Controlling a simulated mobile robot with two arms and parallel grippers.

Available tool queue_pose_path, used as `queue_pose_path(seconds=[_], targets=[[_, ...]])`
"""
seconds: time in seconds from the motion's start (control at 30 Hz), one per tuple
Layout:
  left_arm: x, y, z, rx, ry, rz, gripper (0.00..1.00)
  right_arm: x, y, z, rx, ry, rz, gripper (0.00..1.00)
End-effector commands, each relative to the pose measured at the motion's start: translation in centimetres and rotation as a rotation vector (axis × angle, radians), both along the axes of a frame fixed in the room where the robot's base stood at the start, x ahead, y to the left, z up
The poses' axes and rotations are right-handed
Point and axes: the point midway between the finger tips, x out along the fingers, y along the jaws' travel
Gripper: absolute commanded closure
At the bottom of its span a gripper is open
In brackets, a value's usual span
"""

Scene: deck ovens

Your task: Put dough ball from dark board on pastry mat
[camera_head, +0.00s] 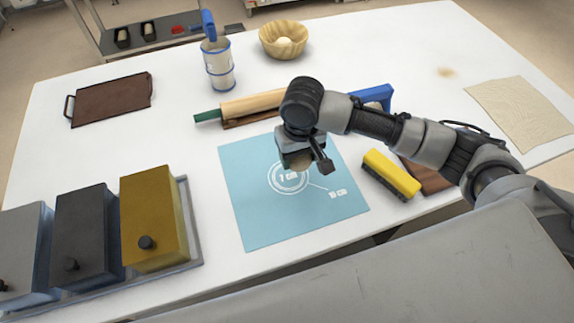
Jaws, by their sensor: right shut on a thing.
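My right gripper (304,162) hangs over the blue pastry mat (250,215), at the upper part of its printed ring. It is shut on a small tan dough ball (298,160), which is partly hidden by the fingers. I cannot tell whether the ball touches the mat. A dark board (427,178) lies to the right, partly hidden by my right arm. Another dark brown board with a handle (110,100) lies bare at the left. My left gripper is not in view.
A yellow brush (390,172) lies right of the mat. A rolling pin (252,104) lies behind it. Three lidded boxes (155,215) stand front left. A can (218,65) and a wooden bowl (283,34) stand at the back. A beige cloth (520,112) lies far right.

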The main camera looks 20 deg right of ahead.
Motion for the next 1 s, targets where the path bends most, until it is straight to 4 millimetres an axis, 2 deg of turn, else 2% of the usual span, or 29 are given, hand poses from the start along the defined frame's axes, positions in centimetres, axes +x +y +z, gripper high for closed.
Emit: queue_pose_path(seconds=[0.03,0.17,0.27,0.5,0.9,0.93,1.0], targets=[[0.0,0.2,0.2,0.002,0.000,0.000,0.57,0.3,0.9,-0.3,0.000,0.000,0.001,0.67],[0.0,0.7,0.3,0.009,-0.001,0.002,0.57,0.7,2.0,-1.2,0.000,0.000,-0.001,0.67],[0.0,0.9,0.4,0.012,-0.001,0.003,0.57,0.8,2.2,-1.8,-0.002,0.001,-0.002,0.67],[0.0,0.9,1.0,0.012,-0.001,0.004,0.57,0.7,2.2,-5.0,-0.003,0.001,-0.001,0.67],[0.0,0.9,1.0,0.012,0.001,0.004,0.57,0.7,2.2,-5.7,-0.001,0.000,-0.001,0.67],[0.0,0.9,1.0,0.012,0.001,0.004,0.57,0.7,2.2,-5.7,-0.001,0.000,-0.001,0.37],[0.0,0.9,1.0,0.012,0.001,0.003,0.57,0.8,2.2,-5.7,-0.001,-0.001,-0.001,0.26]])
